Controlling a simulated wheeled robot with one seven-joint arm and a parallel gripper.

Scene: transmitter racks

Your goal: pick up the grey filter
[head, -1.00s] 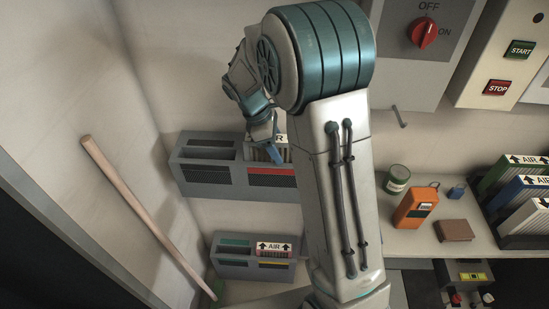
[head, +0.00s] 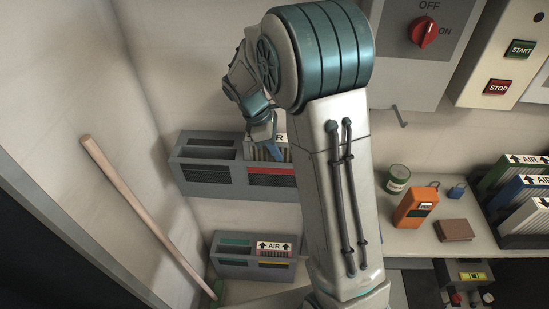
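A filter with a white AIR label and pale pleats (head: 256,154) stands in the right-hand bay of the upper grey wall rack (head: 205,188), above a red strip. My arm partly covers it, and its frame colour is hard to tell. My gripper (head: 264,136) is at the top of this filter, pointing down. The fingers are small and partly hidden, so I cannot tell whether they are apart or closed on it. On the bench at right, a pale grey-framed filter (head: 526,222) stands in front of a blue-framed filter (head: 522,190) and a green-framed filter (head: 505,170).
A lower wall rack (head: 230,270) holds another AIR filter (head: 275,250). A wooden-handled broom (head: 140,205) leans at left.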

